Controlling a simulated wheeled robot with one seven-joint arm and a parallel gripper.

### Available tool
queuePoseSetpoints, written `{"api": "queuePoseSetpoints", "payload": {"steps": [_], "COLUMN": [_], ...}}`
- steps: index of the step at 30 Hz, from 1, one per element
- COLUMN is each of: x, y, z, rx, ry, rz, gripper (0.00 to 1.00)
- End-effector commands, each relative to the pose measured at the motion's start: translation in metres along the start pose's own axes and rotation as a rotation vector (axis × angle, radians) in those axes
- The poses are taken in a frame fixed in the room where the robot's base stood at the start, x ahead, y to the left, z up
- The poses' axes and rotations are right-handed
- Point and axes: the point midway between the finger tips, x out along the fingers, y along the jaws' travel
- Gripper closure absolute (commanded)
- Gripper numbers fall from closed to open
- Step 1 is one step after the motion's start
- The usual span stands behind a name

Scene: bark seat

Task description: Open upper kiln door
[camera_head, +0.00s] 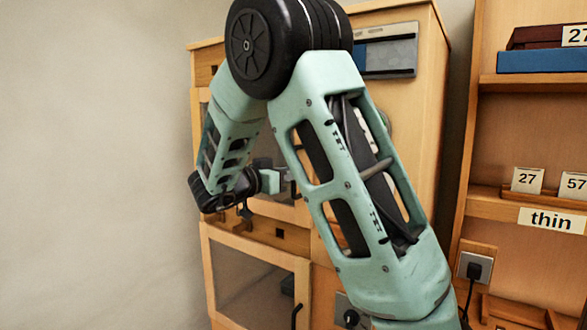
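The wooden kiln cabinet (425,110) stands against the wall behind my arm. Its upper door (285,212) is mostly hidden by my arm; parts of its pale wood frame show, and it looks shut. My gripper (289,182) is in front of the upper door, near its right side, pointing right. The fingers are small and dark, partly covered by my arm, so I cannot tell whether they are open or touch a handle. The upper door's handle is not clearly visible.
The lower kiln door (250,275) has a glass pane and a dark handle (296,316), and looks shut. A control panel (388,55) is at the cabinet's upper right. A shelf unit (490,210) with labels and an outlet (476,268) stands right. Bare wall is left.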

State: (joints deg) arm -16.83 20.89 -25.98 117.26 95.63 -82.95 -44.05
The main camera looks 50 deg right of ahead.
Motion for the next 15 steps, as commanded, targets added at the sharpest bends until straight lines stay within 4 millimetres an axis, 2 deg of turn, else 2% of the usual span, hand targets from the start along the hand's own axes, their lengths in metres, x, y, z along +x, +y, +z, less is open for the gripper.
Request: {"api": "queuePoseSetpoints", "payload": {"steps": [3, 6, 15], "x": [0.013, 0.018, 0.019], "y": [0.000, 0.000, 0.000], "z": [-0.001, 0.000, 0.001], "rx": [-0.002, -0.001, -0.001], "ry": [0.000, 0.000, 0.000], "rz": [0.002, 0.000, -0.001], "gripper": [0.70, 0.70, 0.70]}}
